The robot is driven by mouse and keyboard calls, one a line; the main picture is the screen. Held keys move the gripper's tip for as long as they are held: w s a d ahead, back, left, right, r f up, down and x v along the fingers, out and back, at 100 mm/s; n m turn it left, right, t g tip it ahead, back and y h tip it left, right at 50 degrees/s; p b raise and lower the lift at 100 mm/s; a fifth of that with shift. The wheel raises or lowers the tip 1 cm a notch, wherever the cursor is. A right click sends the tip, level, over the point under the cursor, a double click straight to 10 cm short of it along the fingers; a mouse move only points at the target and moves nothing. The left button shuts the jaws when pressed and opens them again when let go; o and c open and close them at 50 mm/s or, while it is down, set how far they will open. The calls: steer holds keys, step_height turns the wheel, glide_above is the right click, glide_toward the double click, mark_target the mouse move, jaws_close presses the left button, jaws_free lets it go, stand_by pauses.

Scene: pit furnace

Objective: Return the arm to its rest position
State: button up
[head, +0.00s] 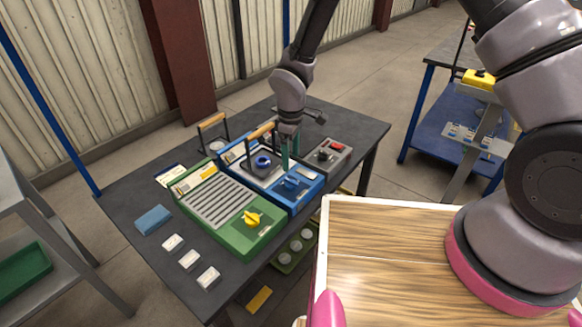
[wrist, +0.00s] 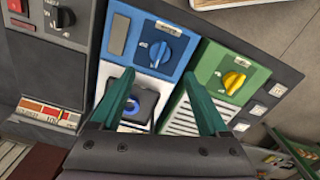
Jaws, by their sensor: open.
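My arm reaches over the dark work table (head: 120,190), and my gripper (head: 287,152) hangs above the blue unit (head: 300,197). In the wrist view my gripper (wrist: 160,76) shows two green fingers spread apart with nothing between them. The ring part (head: 263,162) also shows in the head view, close to the fingers. I cannot tell whether the fingers touch anything.
A green unit (head: 238,236) with a yellow knob stands left of the blue one, and a grey box (head: 328,154) with a red switch stands right. A blue block (head: 153,219) and white blocks (head: 190,260) lie at the left.

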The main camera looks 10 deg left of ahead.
steer(key=shift+r, duration=0.4)
steer(key=w+d+r+m+t, duration=0.1)
steer(key=w+d+r+m, duration=0.15)
steer(key=d+r, duration=0.5)
steer(key=w+d+r+m+t, duration=0.1)
steer(key=d+r+m, duration=0.35)
steer(key=r, duration=0.65)
steer(key=w+d+r+m+t, duration=0.1)
steer(key=w+d+r+m, duration=0.1)
steer(key=d+r, duration=0.65)
steer(key=s+d+r+m+t+y, duration=0.2)
steer(key=s+d+r+m+t, duration=0.2)
steer(key=s+d+r+m, duration=0.6)
steer(key=s+d+r, duration=0.3)
steer(key=s+r, duration=0.3)
steer(key=shift+s+d+r, duration=0.2)
steer(key=shift+s+d, duration=0.05)
